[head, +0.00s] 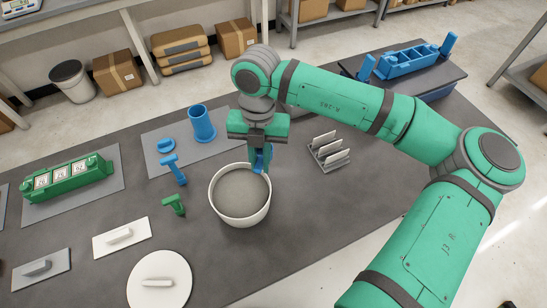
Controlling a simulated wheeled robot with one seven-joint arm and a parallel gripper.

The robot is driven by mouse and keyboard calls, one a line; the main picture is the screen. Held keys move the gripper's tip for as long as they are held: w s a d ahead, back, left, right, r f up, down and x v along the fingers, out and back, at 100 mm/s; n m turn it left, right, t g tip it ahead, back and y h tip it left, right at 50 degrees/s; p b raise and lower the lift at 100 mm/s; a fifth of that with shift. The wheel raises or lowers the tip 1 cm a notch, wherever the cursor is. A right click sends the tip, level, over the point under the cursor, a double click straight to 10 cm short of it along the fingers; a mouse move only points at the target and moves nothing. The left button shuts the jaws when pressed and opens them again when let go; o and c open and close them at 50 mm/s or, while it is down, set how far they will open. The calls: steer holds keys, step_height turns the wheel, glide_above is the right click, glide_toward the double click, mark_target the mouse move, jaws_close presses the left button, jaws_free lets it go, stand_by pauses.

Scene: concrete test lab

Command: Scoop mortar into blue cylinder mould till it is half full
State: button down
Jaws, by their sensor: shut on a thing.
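The blue cylinder mould (202,126) stands upright on a grey mat (173,158), left of my gripper; its inside is too dark and small to judge. A white tub (262,214) of grey mortar (240,190) stands in front of my gripper, its mortar surface looking nearly level. My gripper (259,147) points down at the tub's back right rim. It is shut on a blue tool (261,163), apparently the scoop. The tool's lower end is at or just inside the rim; I cannot tell whether it touches mortar or carries any.
A blue tamper (175,170) and blue ring (166,146) lie near the mould, and a green tool (174,206) left of the tub. A green three-part mould (68,179) sits far left. A slotted rack (327,152) stands right. White floats (121,238) lie front left.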

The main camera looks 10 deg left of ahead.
steer(key=shift+s+a+m+y, duration=1.6)
steer(key=shift+s+a+m, duration=1.75)
steer(key=shift+a+m, duration=2.45)
steer(key=shift+w+d+f+m+g+y, duration=0.15)
steer(key=shift+d+f+m+y, duration=0.3)
steer(key=shift+f, duration=0.85)
steer(key=shift+w+d+f+m+g+y, duration=0.15)
steer(key=shift+d+f, duration=0.45)
steer(key=shift+f, duration=0.65)
steer(key=shift+d+f+m+g+y, duration=0.25)
steer(key=shift+d+f+y, duration=0.2)
steer(key=shift+f, duration=0.85)
steer(key=shift+w+d, duration=0.45)
steer(key=shift+d, duration=0.35)
steer(key=shift+w+d, duration=0.4)
steer(key=shift+d, duration=0.45)
step_height(320, 180, up, 6)
steer(key=s+a+t+h, duration=0.1)
steer(key=a+t+h, duration=0.1)
steer(key=h, duration=0.2)
